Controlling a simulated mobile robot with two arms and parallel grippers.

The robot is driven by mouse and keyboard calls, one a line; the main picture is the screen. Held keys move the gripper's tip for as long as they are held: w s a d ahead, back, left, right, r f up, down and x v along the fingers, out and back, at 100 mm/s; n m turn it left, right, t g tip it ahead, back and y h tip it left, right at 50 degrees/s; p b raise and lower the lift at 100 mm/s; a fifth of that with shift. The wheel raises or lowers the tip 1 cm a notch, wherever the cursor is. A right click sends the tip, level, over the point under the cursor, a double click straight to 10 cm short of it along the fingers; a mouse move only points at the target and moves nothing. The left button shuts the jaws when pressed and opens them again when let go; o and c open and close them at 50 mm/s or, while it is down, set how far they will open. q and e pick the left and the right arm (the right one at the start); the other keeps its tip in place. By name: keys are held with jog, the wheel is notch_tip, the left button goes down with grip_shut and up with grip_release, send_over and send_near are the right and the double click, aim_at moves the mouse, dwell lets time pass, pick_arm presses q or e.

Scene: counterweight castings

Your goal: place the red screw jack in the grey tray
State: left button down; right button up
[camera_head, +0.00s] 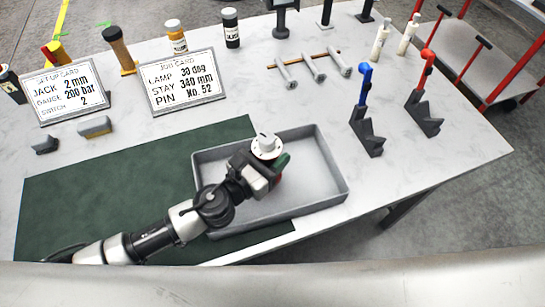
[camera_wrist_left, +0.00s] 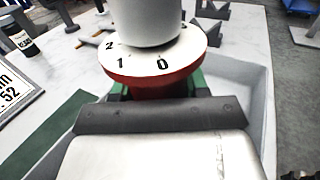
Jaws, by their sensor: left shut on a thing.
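The grey tray (camera_head: 334,192) lies at the front of the table, partly over the dark green mat. My left gripper (camera_head: 270,166) reaches over the tray's middle from the left, shut on the red screw jack. The jack's white numbered dial and knob (camera_head: 266,146) show above the fingers. In the left wrist view the jack's red body (camera_wrist_left: 155,84) shows under the dial, upright between the green finger pads. Its lower part is hidden by my gripper, so I cannot tell whether it touches the tray floor. My right gripper is not in view.
Two dark V-blocks with a blue handle (camera_head: 366,76) and a red handle (camera_head: 426,68) stand right of the tray. Two cards (camera_head: 183,82) (camera_head: 66,92), several bottles and a rack with grey pins (camera_head: 313,70) stand behind. The green mat (camera_head: 100,195) is clear left of the tray.

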pick_arm(q)
jog(key=shift+f, duration=0.25)
jog(key=shift+f, duration=0.15)
jog(key=shift+f+b, duration=0.35)
jog(key=shift+b, duration=0.05)
jog(key=shift+f, duration=0.15)
jog(key=c, duration=0.5)
grip_release()
jog(key=shift+s+f, duration=0.1)
jog(key=shift+f, duration=0.1)
jog(key=shift+c, duration=0.2)
